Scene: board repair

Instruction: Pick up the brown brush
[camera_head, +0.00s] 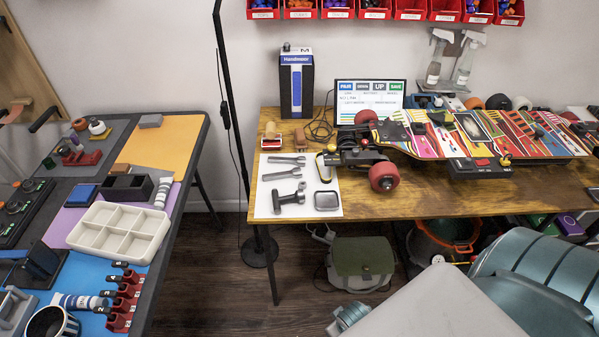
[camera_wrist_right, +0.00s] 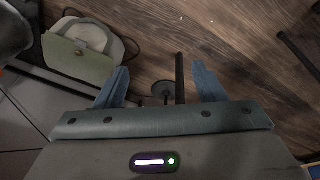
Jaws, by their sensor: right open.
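A small brown and tan thing (camera_head: 270,132) stands at the left end of the wooden workbench, behind a white sheet with tools. It may be the brown brush, but it is too small to be sure. A second small brown thing (camera_head: 300,138) is just to its right. In the right wrist view, my right gripper (camera_wrist_right: 161,85) has its two bluish fingers wide apart with nothing between them. It points toward the dark wood floor, and no brush shows there. My left gripper is in neither view.
The workbench (camera_head: 410,207) carries a skateboard deck (camera_head: 480,135) with a red wheel, a screen and a tall blue-grey box (camera_head: 296,85). A thin black lamp pole (camera_head: 232,110) rises between the benches. A green-topped bag (camera_head: 362,258) sits on the floor.

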